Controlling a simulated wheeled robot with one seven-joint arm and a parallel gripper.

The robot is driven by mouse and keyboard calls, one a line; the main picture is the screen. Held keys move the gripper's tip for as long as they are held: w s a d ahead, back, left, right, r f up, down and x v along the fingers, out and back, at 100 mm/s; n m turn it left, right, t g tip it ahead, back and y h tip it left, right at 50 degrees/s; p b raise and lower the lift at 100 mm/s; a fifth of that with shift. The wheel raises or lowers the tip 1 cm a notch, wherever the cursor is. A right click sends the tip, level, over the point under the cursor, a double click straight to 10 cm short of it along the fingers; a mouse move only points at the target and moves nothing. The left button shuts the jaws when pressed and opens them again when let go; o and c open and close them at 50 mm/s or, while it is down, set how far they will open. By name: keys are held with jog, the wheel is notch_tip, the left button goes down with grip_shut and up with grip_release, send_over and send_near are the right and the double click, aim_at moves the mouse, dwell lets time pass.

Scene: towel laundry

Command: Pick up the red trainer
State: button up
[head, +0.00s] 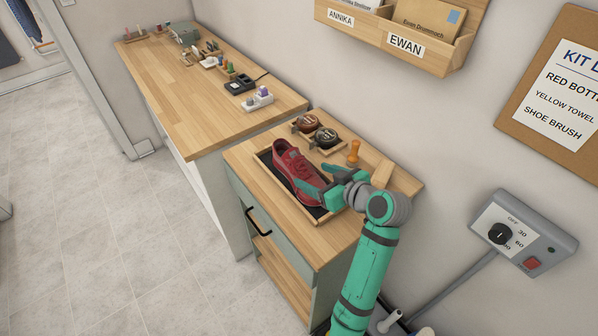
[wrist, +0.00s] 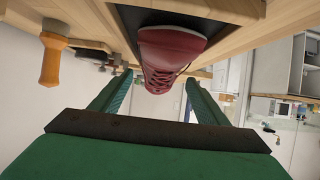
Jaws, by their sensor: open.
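The red trainer (head: 294,168) sits upright in a dark-lined wooden tray (head: 267,160) on the small cabinet top. My gripper (head: 330,181) is at the near right end of the trainer, by the tray's edge. In the wrist view, my gripper (wrist: 153,95) is open, with one green finger on each side of the picture. The red trainer (wrist: 168,52) shows between and beyond the fingers, its rounded end towards the camera. I cannot tell whether the fingers touch it. Part of the trainer's near end is hidden by my gripper in the head view.
Two round tins (head: 326,138) stand behind the tray. An orange-handled item (head: 353,153) stands upright close to my gripper, and also shows in the wrist view (wrist: 54,60). A long wooden bench (head: 205,100) holds several small items. A control box (head: 522,233) is at right.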

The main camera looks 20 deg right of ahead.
aim_at(310, 174)
jog(key=x, duration=0.3)
jog(key=shift+w, duration=0.1)
jog(key=shift+w+f, duration=0.25)
jog(key=shift+f, duration=0.05)
jog(key=x, duration=0.4)
jog(key=shift+a+f, duration=0.15)
jog(key=shift+a, duration=0.2)
jog(key=shift+d, duration=0.1)
jog(key=c, duration=0.8)
jog(key=shift+c, duration=0.7)
